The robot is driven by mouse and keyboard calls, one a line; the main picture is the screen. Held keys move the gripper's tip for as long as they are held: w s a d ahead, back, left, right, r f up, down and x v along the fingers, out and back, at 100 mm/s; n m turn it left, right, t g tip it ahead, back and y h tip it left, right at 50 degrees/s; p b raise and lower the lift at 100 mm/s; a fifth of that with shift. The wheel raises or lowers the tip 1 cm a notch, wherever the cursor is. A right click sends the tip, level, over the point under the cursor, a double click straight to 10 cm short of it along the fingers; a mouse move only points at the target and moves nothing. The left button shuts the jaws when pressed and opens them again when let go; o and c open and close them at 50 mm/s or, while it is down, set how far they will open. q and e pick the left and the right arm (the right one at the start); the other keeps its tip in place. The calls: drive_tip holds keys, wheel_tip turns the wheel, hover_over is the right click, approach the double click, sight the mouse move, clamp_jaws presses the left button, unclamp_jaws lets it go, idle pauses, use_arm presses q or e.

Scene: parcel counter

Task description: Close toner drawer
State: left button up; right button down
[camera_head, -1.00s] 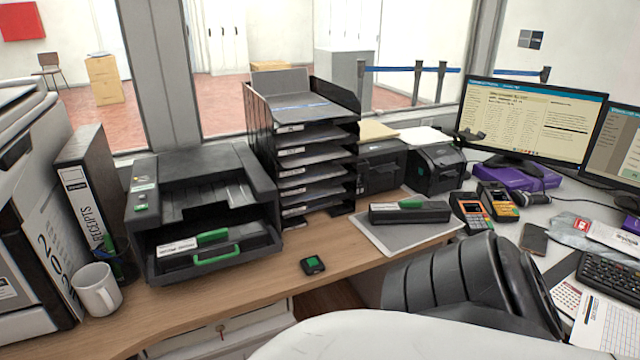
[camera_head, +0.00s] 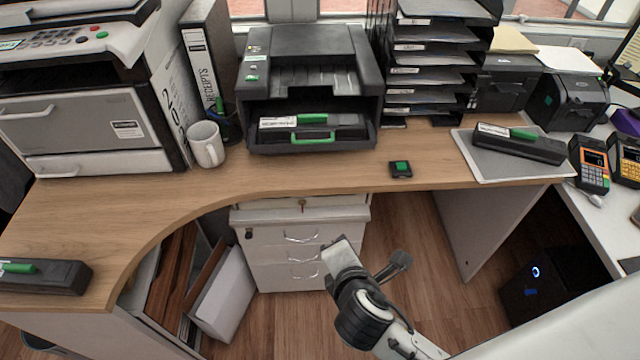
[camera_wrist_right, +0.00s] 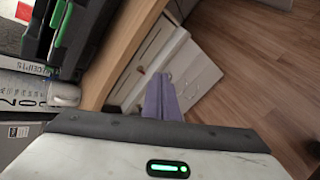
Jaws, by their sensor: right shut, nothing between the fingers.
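The black printer (camera_head: 308,58) stands on the wooden desk near the wall. Its toner drawer (camera_head: 345,145) is pulled out, with a green front handle (camera_head: 313,140) and a toner cartridge (camera_head: 285,122) lying inside. The drawer's green handle also shows at the upper left of the right wrist view (camera_wrist_right: 62,22). My right gripper (camera_head: 340,248) is in front of the desk edge, over the floor and apart from the drawer. Its fingers are shut and empty in the right wrist view (camera_wrist_right: 162,98). My left gripper is not in view.
A white mug (camera_head: 206,144) and a receipts binder (camera_head: 207,65) stand left of the printer, a tray stack (camera_head: 435,60) right of it. A small black device (camera_head: 400,169) lies in front. Other cartridges lie on a grey mat (camera_head: 490,168) and the left desk. White drawers (camera_head: 300,245) stand below.

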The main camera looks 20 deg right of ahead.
drive_tip(key=w+a+r+n+t+h, duration=0.1)
drive_tip(key=w+a+r+n+t, duration=0.15)
drive_tip(key=r+n, duration=0.3)
drive_tip(key=w+a+r+n+t, duration=0.1)
drive_tip(key=w+r+n+t, duration=0.25)
drive_tip(key=n, duration=0.25)
drive_tip(key=b, duration=0.2)
approach(312, 134)
drive_tip(key=shift+w+d+f+n+g, duration=0.15)
drive_tip(key=shift+w+f+n, duration=0.1)
drive_tip(key=shift+w, duration=0.4)
drive_tip(key=shift+w+d+f+n+g, duration=0.1)
drive_tip(key=shift+w+n+g, duration=0.1)
drive_tip(key=shift+w, duration=0.4)
drive_tip(key=shift+w, duration=0.1)
